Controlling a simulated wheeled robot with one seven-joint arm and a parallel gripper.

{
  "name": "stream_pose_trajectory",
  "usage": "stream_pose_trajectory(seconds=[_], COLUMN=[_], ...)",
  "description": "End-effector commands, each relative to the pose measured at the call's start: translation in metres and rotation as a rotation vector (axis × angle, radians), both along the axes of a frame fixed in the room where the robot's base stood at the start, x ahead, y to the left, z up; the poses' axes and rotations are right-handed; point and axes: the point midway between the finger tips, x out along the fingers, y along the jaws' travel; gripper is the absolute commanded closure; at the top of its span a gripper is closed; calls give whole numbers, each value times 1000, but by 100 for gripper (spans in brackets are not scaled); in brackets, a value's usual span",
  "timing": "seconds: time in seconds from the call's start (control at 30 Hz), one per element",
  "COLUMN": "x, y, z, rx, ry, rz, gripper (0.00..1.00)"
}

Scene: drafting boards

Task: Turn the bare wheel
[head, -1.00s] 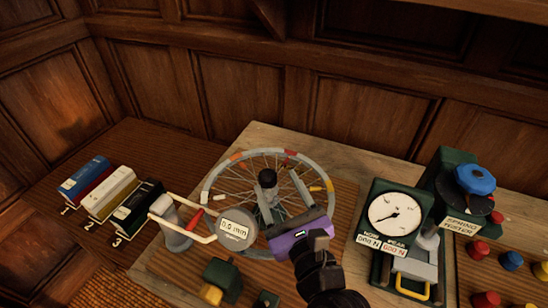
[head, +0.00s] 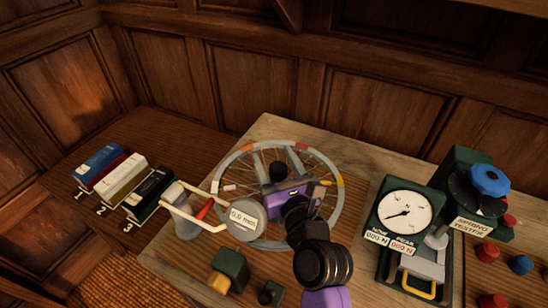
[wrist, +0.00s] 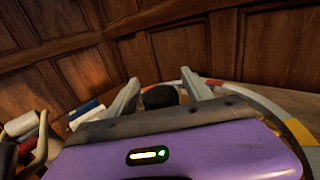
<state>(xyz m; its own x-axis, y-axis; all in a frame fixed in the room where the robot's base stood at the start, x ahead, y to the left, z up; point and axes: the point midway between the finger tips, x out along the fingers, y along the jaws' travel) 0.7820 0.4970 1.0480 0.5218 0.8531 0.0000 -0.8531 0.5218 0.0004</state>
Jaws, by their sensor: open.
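The bare wheel (head: 338,202) is a grey spoked rim with coloured patches, set nearly flat on the wooden board around a dark hub cap (head: 278,171). The cap also shows in the wrist view (wrist: 160,96). My purple gripper (head: 275,182) is over the middle of the wheel. In the wrist view its two grey fingers (wrist: 162,98) are apart, and the black cap shows between them. I cannot tell whether they touch it. Part of the rim (wrist: 262,108) shows at the right of the wrist view. My gripper and arm hide part of the spokes and near rim.
A gauge (head: 245,218) reading about 0.0 mm, with white arms, stands at the wheel's left. A spring tester (head: 405,212) with a dial and blue knob stands right. Three numbered books (head: 125,180) lie at left. A green block (head: 231,268) sits in front.

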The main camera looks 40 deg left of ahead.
Motion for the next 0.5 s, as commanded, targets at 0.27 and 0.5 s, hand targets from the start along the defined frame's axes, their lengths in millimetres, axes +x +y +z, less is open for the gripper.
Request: stream_pose_trajectory(seconds=[0.27, 0.5], x=[2, 2], y=[3, 3], z=[0, 0], rx=[0, 0], ry=[0, 0], rz=[0, 0], gripper=[41, 79])
